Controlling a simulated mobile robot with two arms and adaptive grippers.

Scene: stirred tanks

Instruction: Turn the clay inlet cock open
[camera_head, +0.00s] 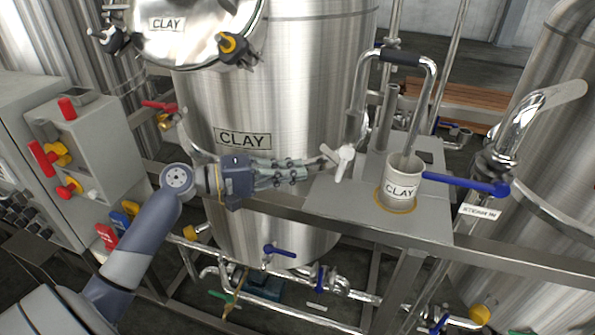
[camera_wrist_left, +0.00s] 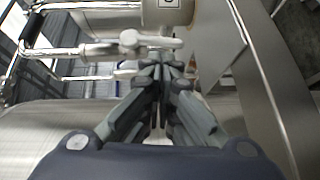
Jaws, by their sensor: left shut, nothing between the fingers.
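The clay tank (camera_head: 290,90) is a tall steel vessel with a CLAY plate (camera_head: 242,139). A cock with a pale T-shaped handle (camera_head: 343,160) sits at the foot of a bent steel pipe (camera_head: 357,100), right of the tank's front. No plate naming it as the inlet is readable. My left gripper (camera_head: 306,170) points right, fingers shut and empty, just left of this handle. In the left wrist view the fingertips (camera_wrist_left: 165,62) are close to the pale handle (camera_wrist_left: 130,42); I cannot tell whether they touch. My right gripper is not in view.
A CLAY cup (camera_head: 402,182) stands on the steel shelf (camera_head: 330,200), under the bent pipe's outlet. A blue lever (camera_head: 465,182) reaches over the shelf from the right. A grey control box (camera_head: 95,150) stands left. A rail (camera_head: 270,208) runs below my gripper.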

